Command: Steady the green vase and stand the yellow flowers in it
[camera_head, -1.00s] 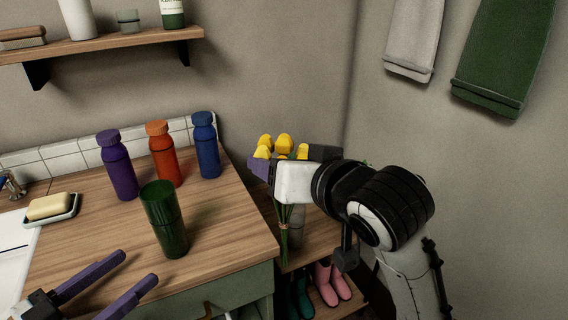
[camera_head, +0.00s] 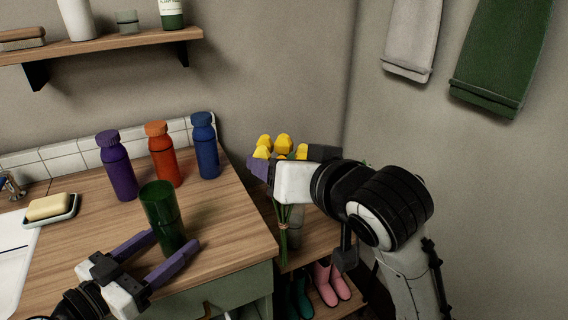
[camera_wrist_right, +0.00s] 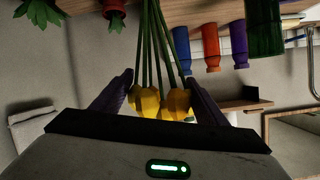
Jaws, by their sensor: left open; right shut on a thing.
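The green vase (camera_head: 162,212) stands upright near the front of the wooden counter; it also shows at the top right of the right wrist view (camera_wrist_right: 264,28). My left gripper (camera_head: 172,250) is open, its purple fingers on either side of the vase's lower part; I cannot tell whether they touch it. My right gripper (camera_head: 268,170) is shut on the yellow flowers (camera_head: 283,142), off the counter's right edge. Their stems hang down below the gripper. In the right wrist view the yellow heads (camera_wrist_right: 160,103) sit between the fingers.
Purple (camera_head: 119,168), orange (camera_head: 162,155) and blue (camera_head: 205,146) bottles stand behind the vase. A soap dish (camera_head: 66,218) is at the left by the sink. A lower shelf with pink boots (camera_head: 331,283) is right of the counter. A wall shelf (camera_head: 110,44) hangs above.

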